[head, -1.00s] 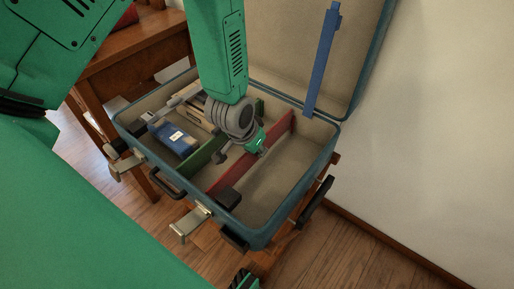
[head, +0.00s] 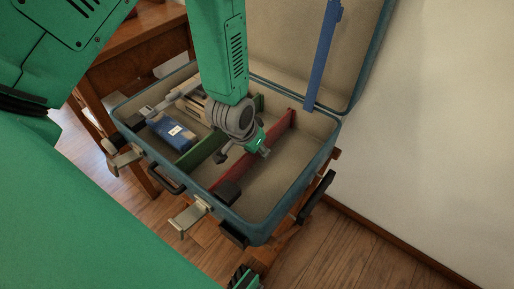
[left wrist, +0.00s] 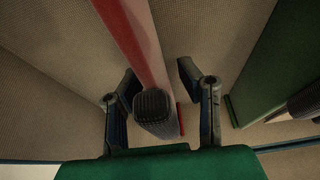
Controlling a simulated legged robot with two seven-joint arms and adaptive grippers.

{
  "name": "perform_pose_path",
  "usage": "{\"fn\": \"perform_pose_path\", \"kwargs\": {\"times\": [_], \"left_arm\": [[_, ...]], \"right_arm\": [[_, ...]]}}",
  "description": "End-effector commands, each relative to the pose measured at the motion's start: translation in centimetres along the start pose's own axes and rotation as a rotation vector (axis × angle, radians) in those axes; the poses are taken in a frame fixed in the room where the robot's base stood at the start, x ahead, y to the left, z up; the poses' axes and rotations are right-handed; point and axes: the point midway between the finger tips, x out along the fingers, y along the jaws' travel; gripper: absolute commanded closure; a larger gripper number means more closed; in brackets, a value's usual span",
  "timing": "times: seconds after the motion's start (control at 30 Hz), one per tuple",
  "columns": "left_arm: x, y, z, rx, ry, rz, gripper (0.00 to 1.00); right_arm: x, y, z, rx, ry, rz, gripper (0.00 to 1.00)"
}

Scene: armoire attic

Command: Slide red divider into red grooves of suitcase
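The open teal suitcase (head: 262,222) stands low in the head view with its lid up. The red divider (head: 280,133) stands on edge across its inside, right of a green divider (head: 203,151). My left gripper (head: 264,152) is down inside the suitcase by the red divider. In the left wrist view the fingers of my left gripper (left wrist: 160,88) are apart, with the red divider (left wrist: 143,40) and a dark rounded end (left wrist: 153,106) between them. Whether the divider sits in its grooves is hidden.
A blue packet (head: 173,133) and a beige item (head: 193,106) lie in the suitcase's left part. A blue strap (head: 322,55) runs down the lid. Metal latches (head: 188,217) jut from the front. A wooden desk (head: 140,38) is behind left; a wall is right.

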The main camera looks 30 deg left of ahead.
Motion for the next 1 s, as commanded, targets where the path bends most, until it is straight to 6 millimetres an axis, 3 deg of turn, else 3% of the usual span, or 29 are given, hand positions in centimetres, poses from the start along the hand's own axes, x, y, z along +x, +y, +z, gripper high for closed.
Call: {"fn": "perform_pose_path", "kwargs": {"times": [0.37, 0.8, 1.0], "left_arm": [[-0.8, 0.0, -0.1, 0.0, 0.0, 0.0, 0.68], [-9.3, 0.0, -0.1, -0.001, 0.002, 0.0, 0.68], [-11.4, 0.0, -0.1, -0.001, 0.0, 0.0, 0.68]], "right_arm": [[-0.1, 0.0, 0.1, 0.0, 0.002, 0.0, 0.6], [-0.1, 0.0, 0.1, 0.0, 0.003, 0.0, 0.6], [-0.1, 0.0, 0.1, 0.0, 0.002, 0.0, 0.6]]}}
